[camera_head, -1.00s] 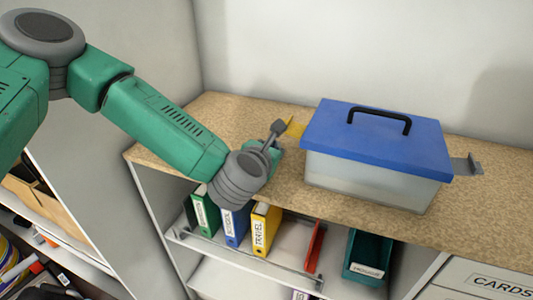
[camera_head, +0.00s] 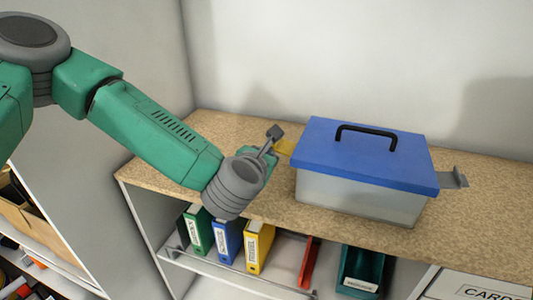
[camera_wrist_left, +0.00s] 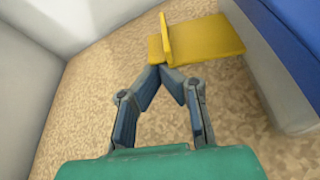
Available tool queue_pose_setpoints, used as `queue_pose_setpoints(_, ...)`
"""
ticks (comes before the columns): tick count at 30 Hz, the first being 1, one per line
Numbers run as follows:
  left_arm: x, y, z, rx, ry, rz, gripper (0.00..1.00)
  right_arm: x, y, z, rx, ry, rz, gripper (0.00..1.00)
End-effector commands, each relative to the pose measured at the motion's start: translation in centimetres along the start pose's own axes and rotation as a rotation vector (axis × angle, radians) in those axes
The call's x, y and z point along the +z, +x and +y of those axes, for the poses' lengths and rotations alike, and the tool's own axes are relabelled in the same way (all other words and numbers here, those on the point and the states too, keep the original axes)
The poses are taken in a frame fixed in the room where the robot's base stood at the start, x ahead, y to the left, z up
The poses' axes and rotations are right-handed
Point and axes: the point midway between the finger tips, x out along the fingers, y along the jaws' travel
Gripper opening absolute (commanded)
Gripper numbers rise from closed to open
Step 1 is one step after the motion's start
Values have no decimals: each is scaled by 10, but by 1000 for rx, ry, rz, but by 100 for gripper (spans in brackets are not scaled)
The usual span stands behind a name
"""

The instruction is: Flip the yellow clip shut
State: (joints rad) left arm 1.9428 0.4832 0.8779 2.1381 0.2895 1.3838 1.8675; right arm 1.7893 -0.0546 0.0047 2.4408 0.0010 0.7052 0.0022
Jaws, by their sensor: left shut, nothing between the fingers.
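A clear box with a blue lid (camera_head: 365,155) and black handle stands on the speckled shelf top. The yellow clip (camera_head: 284,147) sticks out from the box's left side, folded outward from the lid; the left wrist view shows it as a flat yellow plate with a raised lip (camera_wrist_left: 205,40). My left gripper (camera_head: 275,133) is shut and empty, beside the clip. In the left wrist view its fingertips (camera_wrist_left: 165,72) meet just below the clip's outer end; whether they touch it I cannot tell. My right gripper is not in view.
A grey clip (camera_head: 454,178) sticks out from the box's right side. Binders (camera_head: 228,240) stand on the shelf below. A wall rises behind the box and a white panel (camera_head: 100,150) stands at left. The shelf top (camera_head: 480,215) is bare right of the box.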

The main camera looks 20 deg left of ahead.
Motion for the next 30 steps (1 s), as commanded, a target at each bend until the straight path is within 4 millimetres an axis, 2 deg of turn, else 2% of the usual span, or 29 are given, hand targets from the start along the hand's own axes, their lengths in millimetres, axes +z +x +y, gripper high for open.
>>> queue_pose_setpoints(11, 7, -2, 1, 29, 84, -1, 0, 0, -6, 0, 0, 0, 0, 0)
queue_pose_setpoints(21, 25, -9, 0, 114, 325, -1, 0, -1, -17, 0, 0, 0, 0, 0)
queue_pose_setpoints(30, 40, -14, -4, 111, 313, 0, 0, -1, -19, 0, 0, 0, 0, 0)
